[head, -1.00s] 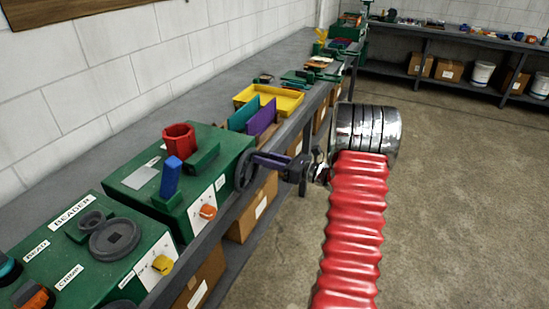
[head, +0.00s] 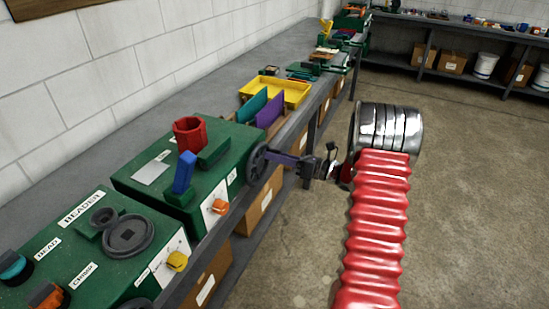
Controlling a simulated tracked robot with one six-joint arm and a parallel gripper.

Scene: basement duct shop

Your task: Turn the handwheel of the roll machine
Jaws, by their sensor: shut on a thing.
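The handwheel (head: 256,166) is a dark, spoked wheel on the right end of a green machine (head: 226,150) on the bench. It is seen nearly edge-on. My gripper (head: 272,155) reaches in from the right with dark purple fingers and is shut on the handwheel at its near upper side. The exact grip point is too small to make out. My red ribbed arm cover hides part of the floor at the right, not the wheel. The machine carries a red hexagonal piece (head: 188,131), a blue block (head: 184,172) and an orange knob (head: 220,206).
A second green machine (head: 75,255) labelled BEADER stands nearer on the bench. A yellow tray (head: 296,94) and teal and purple upright plates (head: 270,111) stand just beyond the wheel. Cardboard boxes (head: 262,200) sit on the shelf below. The floor at the right is clear.

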